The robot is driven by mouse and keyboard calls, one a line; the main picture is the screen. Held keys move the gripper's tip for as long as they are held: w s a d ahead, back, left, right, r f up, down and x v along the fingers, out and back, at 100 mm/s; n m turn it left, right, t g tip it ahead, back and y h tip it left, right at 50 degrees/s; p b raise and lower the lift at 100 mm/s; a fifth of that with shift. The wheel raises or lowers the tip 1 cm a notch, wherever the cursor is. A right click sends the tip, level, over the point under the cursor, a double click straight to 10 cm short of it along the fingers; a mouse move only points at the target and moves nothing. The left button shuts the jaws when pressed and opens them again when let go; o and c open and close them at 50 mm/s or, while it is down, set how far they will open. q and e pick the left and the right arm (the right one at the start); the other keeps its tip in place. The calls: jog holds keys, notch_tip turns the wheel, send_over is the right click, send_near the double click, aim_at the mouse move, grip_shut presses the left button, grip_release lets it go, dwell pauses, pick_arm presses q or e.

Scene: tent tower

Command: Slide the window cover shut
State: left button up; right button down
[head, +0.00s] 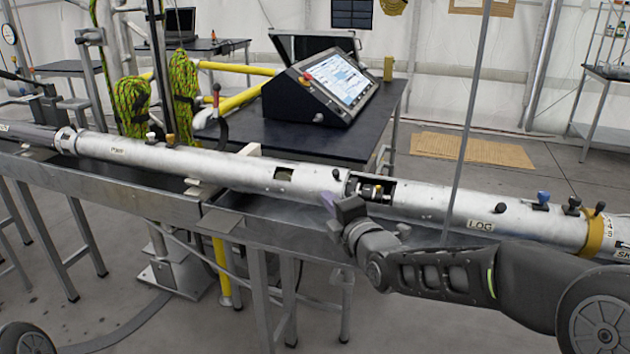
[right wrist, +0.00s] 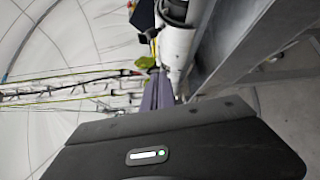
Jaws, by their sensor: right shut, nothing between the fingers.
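A long silver tube (head: 230,170) lies across metal trestles. A rectangular window (head: 386,199) in its middle stands open, showing a dark cavity with metal and black parts inside. A smaller opening (head: 284,174) is further left. I cannot clearly tell the window cover from the tube wall. My right gripper (head: 328,200) is at the tube's near side, just left of and below the window. Its fingers are shut and empty; I cannot tell whether they touch the tube. In the right wrist view the shut fingers (right wrist: 158,92) point along beside the pale tube (right wrist: 176,45). My left gripper is not in view.
A metal trough (head: 110,172) runs under the tube. Behind it, a dark table (head: 300,140) carries a console with a lit screen (head: 338,76). A thin grey pole (head: 467,120) rises in front of the tube, right of the window. Small knobs (head: 543,198) stick up at the right.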

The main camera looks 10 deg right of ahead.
aim_at(330, 180)
jog(key=shift+n, duration=0.3)
jog(key=w, duration=0.3)
jog(key=w+a+p, duration=0.1)
jog(key=w, duration=0.5)
jog(key=shift+w+a+f, duration=0.1)
jog(key=shift+a+f, duration=0.1)
jog(key=shift+f, duration=0.15)
jog(key=d, duration=0.1)
jog(key=d+p, duration=0.1)
jog(key=d, duration=0.1)
jog(key=shift+r, duration=0.4)
jog(key=shift+d+p, duration=0.3)
jog(key=shift+d, duration=0.05)
